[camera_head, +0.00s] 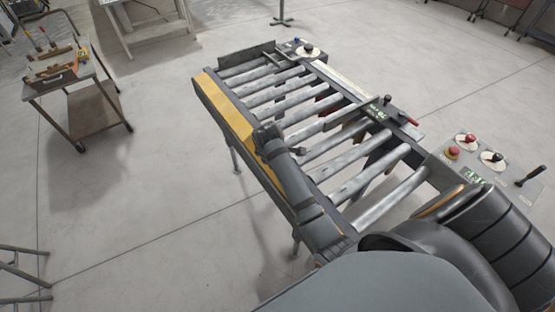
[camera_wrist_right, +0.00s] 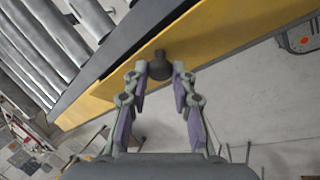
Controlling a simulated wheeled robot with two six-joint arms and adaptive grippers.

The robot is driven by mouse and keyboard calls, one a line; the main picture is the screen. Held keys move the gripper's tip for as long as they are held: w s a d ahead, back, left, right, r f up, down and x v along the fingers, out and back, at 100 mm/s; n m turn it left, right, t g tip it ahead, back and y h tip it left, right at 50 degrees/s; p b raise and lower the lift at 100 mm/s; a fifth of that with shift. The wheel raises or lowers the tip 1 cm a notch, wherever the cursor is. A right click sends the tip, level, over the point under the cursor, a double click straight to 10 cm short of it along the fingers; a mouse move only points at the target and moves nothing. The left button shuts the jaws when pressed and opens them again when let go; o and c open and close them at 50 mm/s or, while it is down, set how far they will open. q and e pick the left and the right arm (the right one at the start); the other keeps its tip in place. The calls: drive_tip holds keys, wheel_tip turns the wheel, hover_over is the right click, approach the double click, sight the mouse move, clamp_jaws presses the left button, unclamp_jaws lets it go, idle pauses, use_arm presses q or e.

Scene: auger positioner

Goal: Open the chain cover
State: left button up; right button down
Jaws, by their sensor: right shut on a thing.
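The yellow chain cover (camera_head: 226,106) runs along the left long side of the roller conveyor (camera_head: 325,138). It looks closed in the head view. In the right wrist view, the yellow cover (camera_wrist_right: 215,35) carries a dark round knob (camera_wrist_right: 160,66). My right gripper (camera_wrist_right: 160,70) has its two fingers on either side of this knob and is shut on it. In the head view my right arm reaches over the conveyor's near end to the cover, and its gripper (camera_head: 266,137) is small and partly hidden there. My left gripper is not in view.
A lever with a red grip (camera_head: 411,120) sits on the conveyor's right side. A tool cart (camera_head: 68,80) stands at the far left. The floor left of the conveyor is clear.

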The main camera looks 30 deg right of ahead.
drive_tip(key=shift+a+h, duration=0.3)
idle(0.4)
drive_tip(key=c, duration=1.1)
unclamp_jaws()
wheel_tip(320, 180, up, 10)
drive_tip(key=shift+r, duration=0.1)
